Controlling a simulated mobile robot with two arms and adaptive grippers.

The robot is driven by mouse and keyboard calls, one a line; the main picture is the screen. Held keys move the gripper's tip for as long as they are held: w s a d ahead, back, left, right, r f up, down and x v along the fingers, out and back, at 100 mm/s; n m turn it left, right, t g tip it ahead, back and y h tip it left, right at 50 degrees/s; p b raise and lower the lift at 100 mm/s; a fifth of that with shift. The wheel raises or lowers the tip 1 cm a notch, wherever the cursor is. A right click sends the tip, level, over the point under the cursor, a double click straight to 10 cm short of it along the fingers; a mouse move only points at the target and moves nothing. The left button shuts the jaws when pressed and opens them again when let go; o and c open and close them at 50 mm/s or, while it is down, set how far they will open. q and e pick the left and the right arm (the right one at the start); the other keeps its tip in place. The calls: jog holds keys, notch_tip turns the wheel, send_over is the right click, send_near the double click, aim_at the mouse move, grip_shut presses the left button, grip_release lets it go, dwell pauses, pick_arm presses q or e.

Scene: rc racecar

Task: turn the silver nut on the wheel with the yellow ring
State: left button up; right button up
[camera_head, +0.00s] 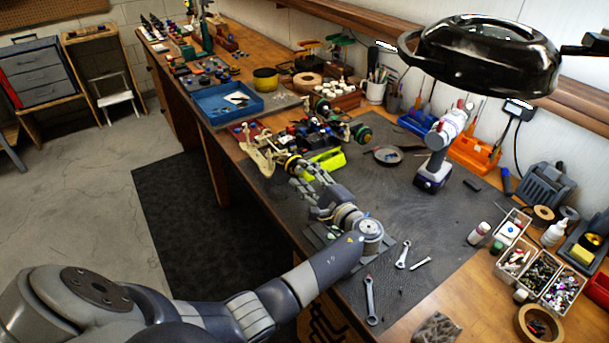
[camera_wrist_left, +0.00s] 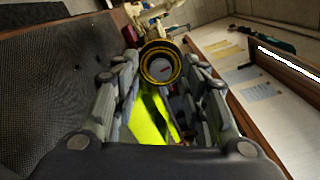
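The RC car lies on the dark mat with its chassis (camera_head: 313,133) showing. The wheel with the yellow ring (camera_head: 291,164) faces my left gripper (camera_head: 301,176), which reaches in from the left just in front of it. In the left wrist view the same wheel (camera_wrist_left: 160,47) shows its yellow ring around a dark rim and a grey centre. The silver nut is too small to tell apart there. My left gripper (camera_wrist_left: 161,68) is open, its fingers on either side of the wheel's face; contact is not clear. My right gripper is not in view.
A yellow-green body part (camera_head: 326,161) lies beside the wheel, close to my fingers. A cordless drill (camera_head: 438,150) stands to the right, and wrenches (camera_head: 371,299) lie at the front. A black lamp (camera_head: 490,55) hangs above. The mat's middle right (camera_head: 400,205) is fairly clear.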

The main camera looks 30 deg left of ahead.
pick_arm(q)
jog(key=v, duration=1.1)
jog(key=shift+d, duration=0.15)
